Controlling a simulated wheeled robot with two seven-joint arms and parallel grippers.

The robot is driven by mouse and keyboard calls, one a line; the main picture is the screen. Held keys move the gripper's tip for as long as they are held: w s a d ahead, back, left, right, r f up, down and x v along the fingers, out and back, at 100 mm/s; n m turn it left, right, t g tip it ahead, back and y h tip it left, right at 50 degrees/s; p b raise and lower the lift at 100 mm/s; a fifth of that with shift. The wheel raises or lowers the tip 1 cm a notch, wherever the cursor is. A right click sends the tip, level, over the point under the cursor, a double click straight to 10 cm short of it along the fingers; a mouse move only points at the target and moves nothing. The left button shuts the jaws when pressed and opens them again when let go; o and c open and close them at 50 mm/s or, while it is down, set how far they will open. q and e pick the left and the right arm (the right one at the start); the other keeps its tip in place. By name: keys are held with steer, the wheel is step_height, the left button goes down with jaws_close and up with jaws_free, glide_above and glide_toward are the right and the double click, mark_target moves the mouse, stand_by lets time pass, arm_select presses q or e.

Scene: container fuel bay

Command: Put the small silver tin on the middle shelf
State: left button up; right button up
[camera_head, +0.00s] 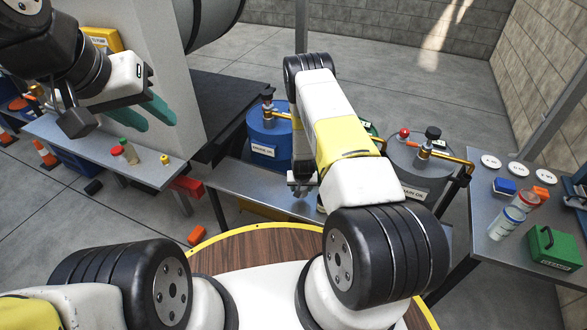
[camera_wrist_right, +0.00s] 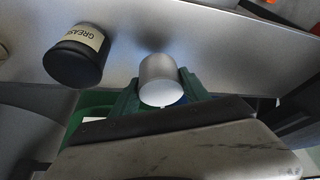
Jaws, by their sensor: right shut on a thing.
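The small silver tin (camera_wrist_right: 158,72) is between the green fingers of my right gripper (camera_wrist_right: 160,84) in the right wrist view, and the gripper is shut on it. A bare grey metal shelf surface (camera_wrist_right: 205,35) lies behind the tin; I cannot tell whether the tin touches it. In the head view my right arm hides the tin and most of that gripper. A grey metal shelf (camera_head: 250,190) shows there below the drums; I cannot tell if it is the middle one. My left gripper (camera_head: 142,112) is at the upper left, empty, with its teal fingers apart.
A dark tin labelled GREASE (camera_wrist_right: 75,58) stands left of the silver tin. A blue drum (camera_head: 268,140) and a grey drum (camera_head: 420,165) stand behind the shelf. A right-hand table (camera_head: 487,215) carries cans and a green box (camera_head: 555,247). A left bench (camera_head: 75,140) holds small bottles.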

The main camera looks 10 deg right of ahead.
steer(key=shift+w+d, duration=0.1)
steer(key=shift+w, duration=0.35)
steer(key=shift+w+f, duration=0.1)
steer(key=shift+f, duration=1.7)
steer(key=shift+f, duration=0.15)
steer(key=o, duration=1.4)
steer(key=shift+o, duration=0.2)
